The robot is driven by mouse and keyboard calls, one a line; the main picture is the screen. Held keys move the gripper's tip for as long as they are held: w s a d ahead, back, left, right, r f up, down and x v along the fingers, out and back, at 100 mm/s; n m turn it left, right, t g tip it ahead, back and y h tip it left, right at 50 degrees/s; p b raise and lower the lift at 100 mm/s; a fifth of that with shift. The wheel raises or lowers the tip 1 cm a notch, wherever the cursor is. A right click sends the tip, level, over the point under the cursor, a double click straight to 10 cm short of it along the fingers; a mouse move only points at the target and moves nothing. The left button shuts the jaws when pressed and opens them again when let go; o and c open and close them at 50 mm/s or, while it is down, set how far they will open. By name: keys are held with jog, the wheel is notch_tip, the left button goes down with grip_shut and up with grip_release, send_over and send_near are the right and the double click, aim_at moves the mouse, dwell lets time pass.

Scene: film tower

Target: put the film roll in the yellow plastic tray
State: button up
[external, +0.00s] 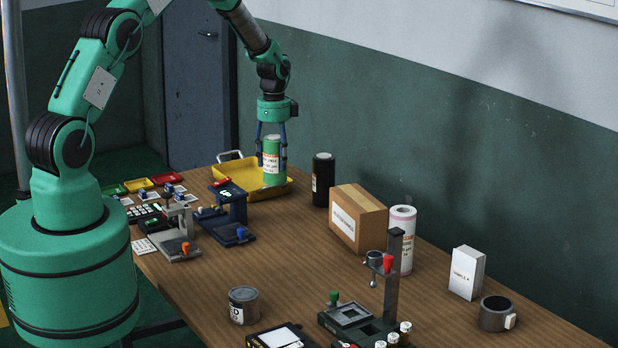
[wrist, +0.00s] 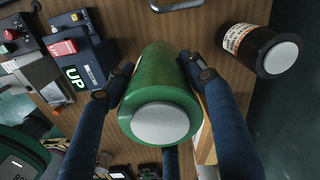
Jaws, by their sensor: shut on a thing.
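The green film roll (external: 272,162) stands upright between the fingers of my gripper (external: 271,142), with a white and red label on its side. My gripper is shut on it. In the wrist view, the roll (wrist: 158,85) fills the middle, with a grey round end facing the camera and a blue finger on each side. The yellow plastic tray (external: 232,174) lies at the far end of the table. In the external view the roll's lower end overlaps the tray's right part; I cannot tell whether it touches the tray floor.
A dark roll (external: 323,178) stands right of the tray, with a cardboard box (external: 358,217) and a white roll (external: 402,240) nearer. A blue device (external: 222,215) stands close in front of the tray. The wood between these and the grey can (external: 243,304) is clear.

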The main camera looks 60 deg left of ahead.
jog(key=w+a+m+p, duration=0.2)
jog(key=a, duration=1.4)
jog(key=shift+w+a+f, duration=0.2)
jog(key=shift+a, duration=0.05)
jog(key=shift+f, duration=0.1)
notch_tip(320, 180, down, 6)
jog(key=shift+f, duration=0.15)
jog(key=shift+f, duration=1.75)
jog(key=shift+f, duration=0.1)
jog(key=o, duration=1.6)
jog(key=shift+f, duration=0.1)
jog(key=shift+c, duration=0.2)
